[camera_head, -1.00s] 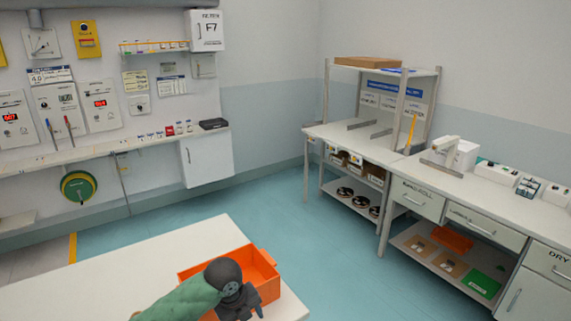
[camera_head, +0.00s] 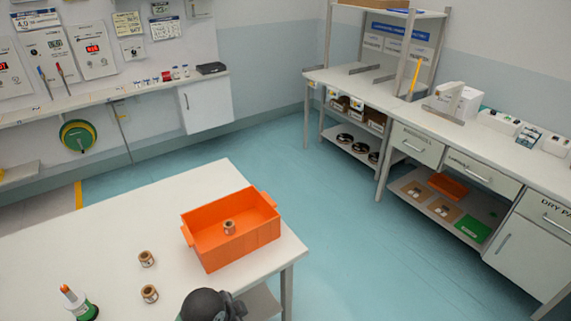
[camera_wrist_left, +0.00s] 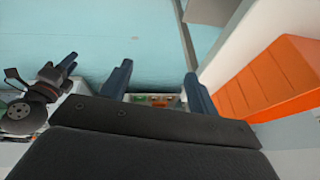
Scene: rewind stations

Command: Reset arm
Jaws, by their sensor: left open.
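In the left wrist view my left gripper (camera_wrist_left: 156,76) is open, its two blue fingers apart with nothing between them. The orange bin (camera_wrist_left: 255,85) is to the right of the fingers, apart from them. Another dark gripper of mine with blue fingers, the right one (camera_wrist_left: 62,75), shows at the left; its opening is unclear. In the head view a dark rounded arm part of mine (camera_head: 208,305) is at the bottom edge, its fingers not clearly shown. The orange bin (camera_head: 208,256) stands on the white table (camera_head: 110,230) with a small brown spool (camera_head: 229,227) inside.
Two more spools (camera_head: 147,258) (camera_head: 150,293) stand on the table left of the bin. A green-based cone-like item with an orange tip (camera_head: 72,300) is at the lower left. Blue floor (camera_head: 330,220) lies clear between the table and the right-hand bench (camera_head: 450,125).

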